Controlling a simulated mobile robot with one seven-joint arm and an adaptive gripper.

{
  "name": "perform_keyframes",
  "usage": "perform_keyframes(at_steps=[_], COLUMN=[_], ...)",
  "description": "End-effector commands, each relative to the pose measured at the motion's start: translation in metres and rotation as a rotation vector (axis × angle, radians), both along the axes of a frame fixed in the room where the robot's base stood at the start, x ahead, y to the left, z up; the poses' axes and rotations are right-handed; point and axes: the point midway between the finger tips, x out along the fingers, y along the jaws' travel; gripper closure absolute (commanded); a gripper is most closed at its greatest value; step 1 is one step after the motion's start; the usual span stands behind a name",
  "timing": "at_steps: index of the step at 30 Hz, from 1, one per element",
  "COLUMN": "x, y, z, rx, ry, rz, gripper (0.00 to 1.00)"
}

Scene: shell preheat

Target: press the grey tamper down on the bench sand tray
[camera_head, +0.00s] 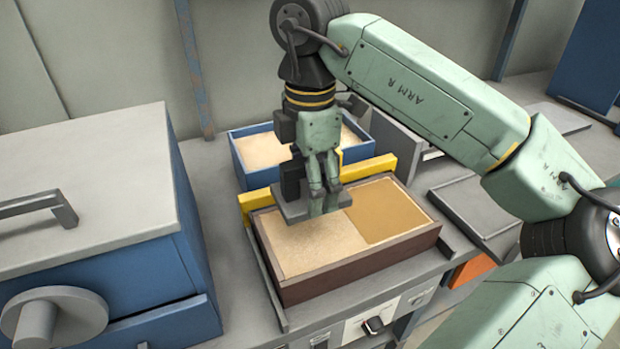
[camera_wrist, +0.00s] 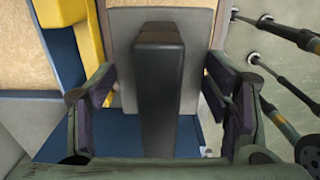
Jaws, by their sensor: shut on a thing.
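The grey tamper (camera_head: 292,211) has a flat grey plate and an upright dark handle (camera_wrist: 159,65). My gripper (camera_head: 322,190) is shut on the tamper, pointing down, with its fingers either side of the handle. The bench sand tray (camera_head: 345,269) has a dark brown rim. Its left part holds pale sand (camera_head: 302,246) and its right part darker, smooth sand (camera_head: 385,210). The tamper plate is over the back left of the pale sand, by the rear rim. I cannot tell whether it touches the sand. My gripper hides part of the plate.
A yellow bar (camera_head: 371,168) runs behind the tray. Behind it is a blue bin (camera_head: 240,165) of pale sand. A large blue box with a grey lid (camera_head: 90,190) stands at left. A flat grey tray (camera_head: 470,205) lies at right.

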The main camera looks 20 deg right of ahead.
Motion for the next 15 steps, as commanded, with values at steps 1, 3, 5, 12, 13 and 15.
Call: perform_keyframes(at_steps=[1,3,5,12,13,15], x=[0.0,0.0,0.0,0.0,0.0,0.0], y=[0.0,0.0,0.0,0.001,0.0,0.0], z=[-0.008,-0.015,-0.022,-0.05,-0.053,-0.059], rx=[0.001,0.002,0.002,0.002,0.002,0.001], ry=[0.0,0.0,-0.001,-0.001,-0.001,-0.001], rz=[0.001,0.001,0.001,0.001,0.001,0.001], gripper=[0.55,0.55,0.55,0.55,0.55,0.55])
